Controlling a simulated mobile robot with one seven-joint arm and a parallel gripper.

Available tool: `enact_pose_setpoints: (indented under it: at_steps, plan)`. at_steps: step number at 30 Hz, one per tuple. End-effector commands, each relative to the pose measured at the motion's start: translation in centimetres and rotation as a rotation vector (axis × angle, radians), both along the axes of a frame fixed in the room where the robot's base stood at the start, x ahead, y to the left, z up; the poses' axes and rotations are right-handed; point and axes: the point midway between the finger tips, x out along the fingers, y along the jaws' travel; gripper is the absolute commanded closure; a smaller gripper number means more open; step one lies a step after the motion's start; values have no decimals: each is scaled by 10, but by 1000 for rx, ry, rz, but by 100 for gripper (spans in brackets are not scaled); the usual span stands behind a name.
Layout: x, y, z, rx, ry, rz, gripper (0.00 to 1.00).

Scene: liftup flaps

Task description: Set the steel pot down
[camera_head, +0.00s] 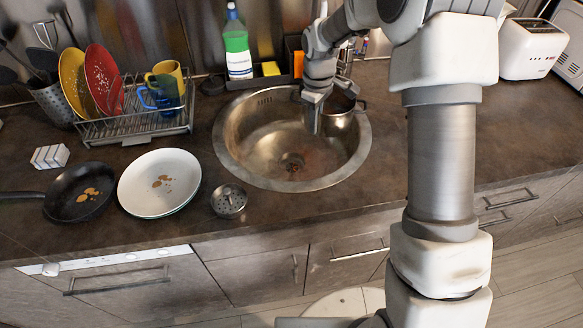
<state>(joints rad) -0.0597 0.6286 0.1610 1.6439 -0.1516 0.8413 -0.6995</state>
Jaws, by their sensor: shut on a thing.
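The steel pot (338,121) is at the right side of the round sink (236,160), partly hidden behind my gripper and arm. It has a shiny metal wall, and a dark handle shows at its right near the sink rim. My gripper (314,128) points down at the pot's left wall and is shut on it. The pot looks upright or slightly tilted; I cannot tell which. I also cannot tell whether its base touches the sink.
A black pan (70,205), a dirty white plate (160,190) and a small steel strainer (229,201) stand left of the sink. A dish rack (135,124) holds plates and mugs behind them. A green bottle (237,45) and sponges stand behind the sink. The right counter is largely clear.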

Motion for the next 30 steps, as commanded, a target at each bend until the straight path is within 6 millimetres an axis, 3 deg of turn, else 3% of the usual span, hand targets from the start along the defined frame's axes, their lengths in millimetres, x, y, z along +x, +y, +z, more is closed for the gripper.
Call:
enact_pose_setpoints:
  at_steps: [3,7,12,17,25,30]
  plan:
    - [19,23,-12,-9,-12,199,100]
    - [29,38,-35,-18,-13,350,100]
    - [31,41,-63,-21,-14,387,100]
    - [31,42,-77,-21,-16,393,100]
    - [31,41,-124,-22,-14,392,100]
    - [31,42,-139,-21,-16,392,100]
